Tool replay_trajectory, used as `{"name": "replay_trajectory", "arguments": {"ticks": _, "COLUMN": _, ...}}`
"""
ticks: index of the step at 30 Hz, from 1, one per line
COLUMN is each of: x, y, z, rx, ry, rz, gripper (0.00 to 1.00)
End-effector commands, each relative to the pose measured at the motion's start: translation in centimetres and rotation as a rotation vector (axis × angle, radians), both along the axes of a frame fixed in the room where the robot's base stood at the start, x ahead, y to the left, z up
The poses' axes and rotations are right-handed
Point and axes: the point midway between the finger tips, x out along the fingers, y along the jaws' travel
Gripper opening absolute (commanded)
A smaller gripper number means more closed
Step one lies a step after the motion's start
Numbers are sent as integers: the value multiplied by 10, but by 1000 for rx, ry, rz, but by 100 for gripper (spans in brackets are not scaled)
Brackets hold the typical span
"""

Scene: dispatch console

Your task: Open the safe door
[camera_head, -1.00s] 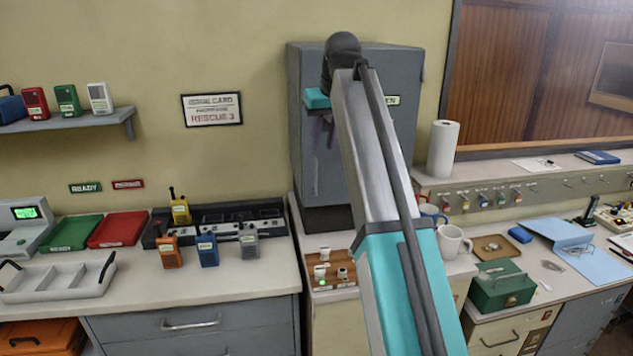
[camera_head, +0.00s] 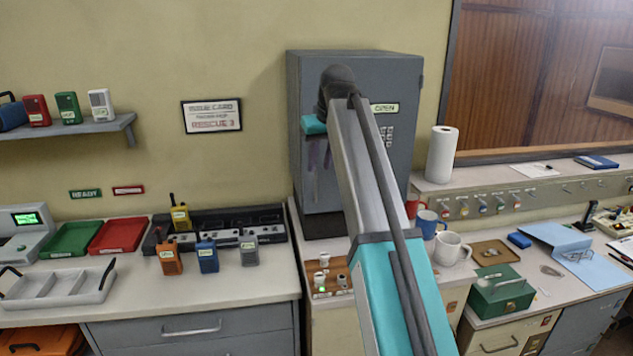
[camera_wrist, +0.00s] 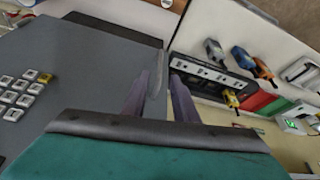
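The safe (camera_head: 355,85) is a tall grey cabinet against the back wall. Its door looks shut, with a green-white OPEN label (camera_head: 385,108) and a keypad (camera_head: 390,135); the keypad also shows in the wrist view (camera_wrist: 22,93). My teal arm hides part of the door. My gripper (camera_head: 319,165) is at the left side of the door front. In the wrist view its two purple-grey fingers (camera_wrist: 160,95) stand apart over the door's edge. A light grey strip, perhaps the door handle (camera_wrist: 157,78), shows between them. I cannot tell whether they touch it.
Left of the safe, a counter (camera_head: 270,275) holds radios, a charger rack (camera_head: 225,218) and trays. A green box (camera_head: 500,292) is further right.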

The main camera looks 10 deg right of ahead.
Motion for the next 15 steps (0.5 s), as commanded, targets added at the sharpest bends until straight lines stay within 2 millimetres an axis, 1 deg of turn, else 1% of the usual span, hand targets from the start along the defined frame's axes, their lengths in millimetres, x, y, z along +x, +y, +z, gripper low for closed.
{"name": "replay_trajectory", "arguments": {"ticks": 1, "x": 1, "y": 1, "z": -6, "rx": 0, "ry": 3, "rz": 0, "gripper": 26}}
{"name": "replay_trajectory", "arguments": {"ticks": 15, "x": 22, "y": 4, "z": -58, "rx": 0, "ry": 2, "rz": -1, "gripper": 26}}
